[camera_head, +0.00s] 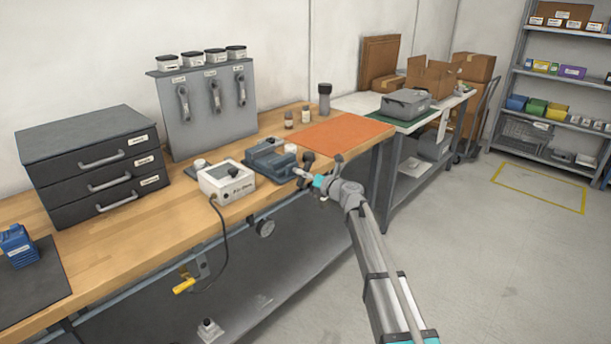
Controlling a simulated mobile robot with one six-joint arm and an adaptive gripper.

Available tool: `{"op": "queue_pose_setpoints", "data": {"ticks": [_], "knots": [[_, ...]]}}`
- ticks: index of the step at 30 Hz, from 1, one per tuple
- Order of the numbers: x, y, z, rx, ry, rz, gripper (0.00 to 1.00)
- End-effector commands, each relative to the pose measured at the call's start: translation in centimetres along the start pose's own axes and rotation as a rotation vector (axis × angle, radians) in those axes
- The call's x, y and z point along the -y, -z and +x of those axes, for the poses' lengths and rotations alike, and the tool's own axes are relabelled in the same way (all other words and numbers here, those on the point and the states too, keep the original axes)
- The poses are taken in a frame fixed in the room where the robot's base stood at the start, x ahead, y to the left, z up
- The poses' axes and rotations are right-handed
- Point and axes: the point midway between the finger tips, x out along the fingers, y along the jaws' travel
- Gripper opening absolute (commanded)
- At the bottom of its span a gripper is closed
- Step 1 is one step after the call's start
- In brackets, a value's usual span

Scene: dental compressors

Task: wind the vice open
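The vice (268,160), a blue-grey block with jaws, sits near the front edge of the wooden workbench. A dark round knob (309,157) shows at its right end, where my arm comes close. My gripper (302,176) is at the vice's front right side, at the bench edge. Its fingers are small and partly lost against the vice, so I cannot tell whether they are open, shut or touching the handle. The gap between the vice jaws is too small to judge.
A white control box (227,182) with a hanging cable stands left of the vice. An orange mat (345,134) lies behind right, with small bottles (289,120) and a dark cylinder (324,98) near it. A drawer cabinet (92,165) stands at left. The floor at right is clear.

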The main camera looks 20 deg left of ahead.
Motion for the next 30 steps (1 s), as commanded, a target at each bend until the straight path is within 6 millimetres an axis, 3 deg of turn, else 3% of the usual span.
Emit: {"op": "queue_pose_setpoints", "data": {"ticks": [1,8,20,30], "knots": [[0.0,0.0,-0.01,0.0,0.0,0.0,0.42],[0.01,-0.01,-0.01,0.0,0.0,0.0,0.0],[0.03,-0.02,0.0,0.0,0.001,-0.037,0.0],[-0.01,-0.02,0.01,0.0,0.001,-0.221,0.0]]}}
